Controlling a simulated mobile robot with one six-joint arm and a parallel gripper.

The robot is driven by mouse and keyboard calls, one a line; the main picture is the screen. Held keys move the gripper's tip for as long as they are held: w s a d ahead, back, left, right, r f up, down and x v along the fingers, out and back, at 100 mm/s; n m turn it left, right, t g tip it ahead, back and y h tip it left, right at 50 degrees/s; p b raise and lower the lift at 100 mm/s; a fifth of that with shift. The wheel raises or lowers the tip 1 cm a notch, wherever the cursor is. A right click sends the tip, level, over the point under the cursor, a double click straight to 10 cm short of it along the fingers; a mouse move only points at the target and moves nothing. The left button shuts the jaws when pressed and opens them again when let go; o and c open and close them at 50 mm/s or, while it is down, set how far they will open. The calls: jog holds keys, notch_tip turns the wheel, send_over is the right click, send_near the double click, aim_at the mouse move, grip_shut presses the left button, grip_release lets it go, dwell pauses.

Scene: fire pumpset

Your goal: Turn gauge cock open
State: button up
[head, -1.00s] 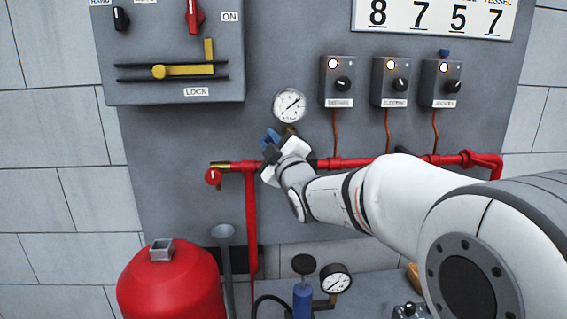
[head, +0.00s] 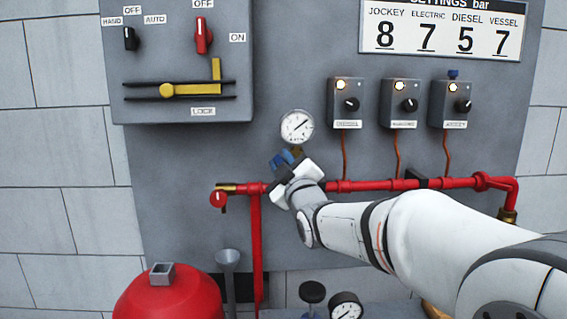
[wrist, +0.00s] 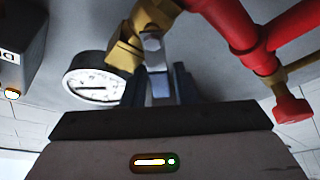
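The gauge cock is a brass fitting (wrist: 125,48) with a flat grey lever (wrist: 155,65), below the round white gauge (head: 297,127). In the head view my gripper (head: 286,160) is at the cock, and its white body hides most of it. In the wrist view the dark blue fingers of my gripper (wrist: 160,85) stand on either side of the lever, whose near end lies between them. I cannot tell whether the fingers press on it. The gauge also shows in the wrist view (wrist: 95,85).
A red pipe (head: 420,184) runs along the grey panel behind my gripper, with a red-handled valve (head: 218,198) at its left end. Three switch boxes (head: 402,102) hang to the upper right. A lock box (head: 180,60) is at upper left. A red vessel (head: 170,295) stands below.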

jog(key=v, duration=0.7)
jog(key=shift+s+b, duration=0.35)
jog(key=shift+b, duration=0.1)
jog(key=shift+d+f, duration=0.1)
jog(key=shift+d, duration=0.05)
jog(key=shift+c, duration=0.5)
